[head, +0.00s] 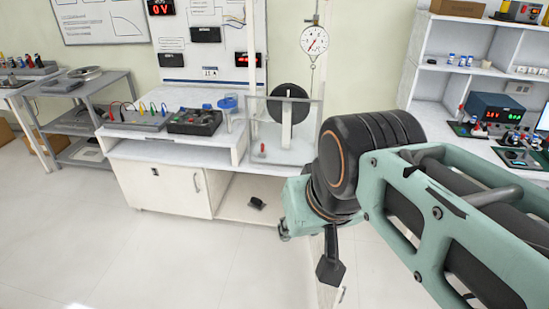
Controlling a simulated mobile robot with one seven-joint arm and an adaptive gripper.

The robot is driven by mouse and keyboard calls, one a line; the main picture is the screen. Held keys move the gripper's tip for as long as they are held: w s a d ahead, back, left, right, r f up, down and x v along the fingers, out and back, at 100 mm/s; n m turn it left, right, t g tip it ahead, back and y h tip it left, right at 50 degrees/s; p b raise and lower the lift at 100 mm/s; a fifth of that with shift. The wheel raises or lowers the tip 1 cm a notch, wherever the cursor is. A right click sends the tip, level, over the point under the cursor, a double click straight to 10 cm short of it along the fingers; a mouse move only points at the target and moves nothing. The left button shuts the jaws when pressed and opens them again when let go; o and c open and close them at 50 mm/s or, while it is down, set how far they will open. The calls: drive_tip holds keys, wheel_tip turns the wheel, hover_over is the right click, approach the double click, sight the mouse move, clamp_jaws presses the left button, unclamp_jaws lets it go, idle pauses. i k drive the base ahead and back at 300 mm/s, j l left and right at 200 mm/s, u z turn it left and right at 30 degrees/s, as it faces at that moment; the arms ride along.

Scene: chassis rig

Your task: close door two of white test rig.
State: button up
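The white test rig (165,150) stands against the wall, with a cabinet below its worktop. Its left door (158,188) is shut flat against the front and has a handle near its right edge. The right compartment (237,190) is open, with a small dark object on its floor. A door (328,288) stands swung out toward me from the right side, seen almost edge-on and partly hidden by my arm. My gripper (331,264) shows as a dark part hanging below my wrist, close in the picture to this open door. Its fingers are not clear, and contact cannot be told.
A grey shelf cart (85,110) stands left of the rig. A white bench (520,148) with instruments is at the right. A dark wheel in a clear frame (288,105) stands on the rig. The floor (180,265) in front and left is clear.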

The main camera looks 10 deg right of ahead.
sight(328, 296)
drive_tip(key=k+l, duration=0.1)
drive_tip(key=l, duration=0.3)
drive_tip(key=k+l+u, duration=0.1)
drive_tip(key=l, duration=0.25)
drive_tip(key=k+l, duration=0.15)
drive_tip(key=l, duration=0.25)
drive_tip(key=k+l+u, duration=0.1)
drive_tip(key=l, duration=0.25)
drive_tip(key=k+l, duration=0.15)
drive_tip(key=l, duration=0.2)
drive_tip(key=k+l, duration=0.15)
drive_tip(key=l, duration=0.25)
drive_tip(key=i+l+u, duration=0.25)
drive_tip(key=i+l, duration=0.2)
drive_tip(key=i, duration=0.15)
drive_tip(key=i+l+u, duration=0.3)
drive_tip(key=i+l, duration=0.3)
drive_tip(key=k+j+z, duration=0.15)
drive_tip(key=j, duration=0.2)
drive_tip(key=i+l+u, duration=0.1)
drive_tip(key=l, duration=0.2)
